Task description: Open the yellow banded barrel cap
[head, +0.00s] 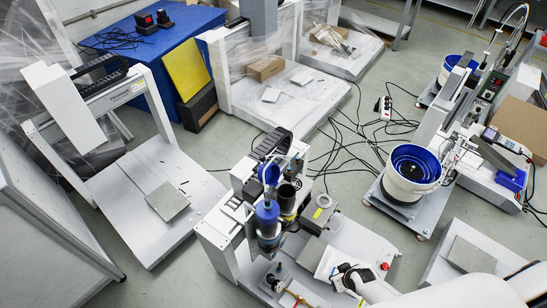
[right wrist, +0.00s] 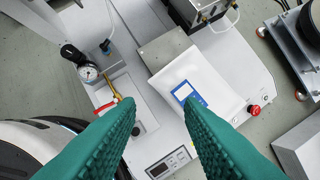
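In the head view, a dark cylinder with a yellow band (head: 288,213) stands on the gantry machine in the lower middle. Its top (head: 287,191) looks dark and round; I cannot tell whether that is a closed cap or an open mouth. A blue barrel (head: 267,212) stands right beside it, with a blue round piece (head: 271,174) tilted up above it. My right gripper (head: 345,279) is low and to the right of both barrels, over the machine's base. In the right wrist view, its green fingers (right wrist: 163,101) are apart with nothing between them. My left gripper is not in view.
A blue-lined bowl feeder (head: 416,164) stands to the right. Cables cross the floor behind.

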